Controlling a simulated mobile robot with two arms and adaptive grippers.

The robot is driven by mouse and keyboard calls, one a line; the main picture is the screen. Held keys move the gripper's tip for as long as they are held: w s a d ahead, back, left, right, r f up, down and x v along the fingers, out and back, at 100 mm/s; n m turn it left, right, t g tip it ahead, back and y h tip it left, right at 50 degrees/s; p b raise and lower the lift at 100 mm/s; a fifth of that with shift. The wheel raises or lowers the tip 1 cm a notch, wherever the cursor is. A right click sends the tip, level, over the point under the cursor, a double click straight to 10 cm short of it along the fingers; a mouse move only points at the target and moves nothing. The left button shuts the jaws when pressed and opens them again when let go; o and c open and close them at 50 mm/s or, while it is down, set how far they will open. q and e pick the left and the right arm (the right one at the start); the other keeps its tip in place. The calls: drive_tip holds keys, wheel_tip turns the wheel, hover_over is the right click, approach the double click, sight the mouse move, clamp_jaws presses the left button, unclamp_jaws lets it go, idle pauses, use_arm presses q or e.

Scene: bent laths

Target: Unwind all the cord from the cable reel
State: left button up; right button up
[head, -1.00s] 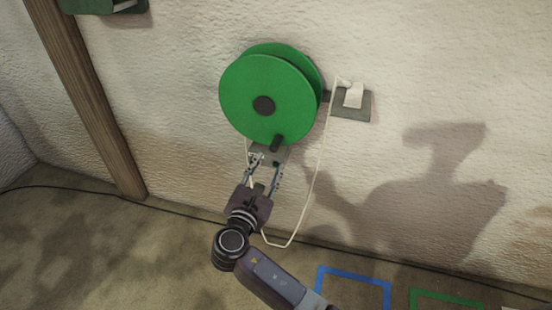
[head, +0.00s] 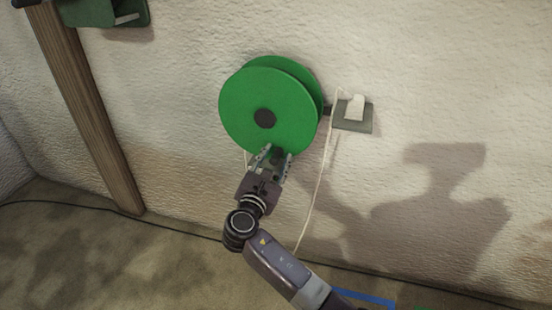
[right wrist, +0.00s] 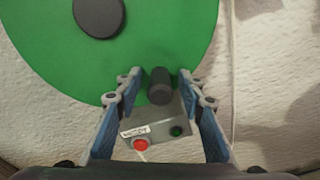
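The green cable reel (head: 262,95) is on the wall, with a dark hub (head: 264,118) at its centre. A dark handle knob (right wrist: 160,86) stands out near its lower rim. My right gripper (head: 275,150) is open at the rim's bottom. In the right wrist view, its fingers (right wrist: 159,77) are on either side of the knob, with gaps on both sides. Pale cord (head: 322,165) hangs from near the white plug (head: 355,107) right of the reel and passes behind my arm. How much cord is wound on the reel is hidden. My left gripper is not in view.
Below the knob, a grey box (right wrist: 160,130) carries a red button (right wrist: 141,145), a green button (right wrist: 177,131) and a label. A wooden post (head: 90,110) and a green box (head: 105,12) are at left. Part of a blue floor outline (head: 365,299) shows at bottom right.

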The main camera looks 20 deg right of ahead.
clamp_jaws()
idle(0.5)
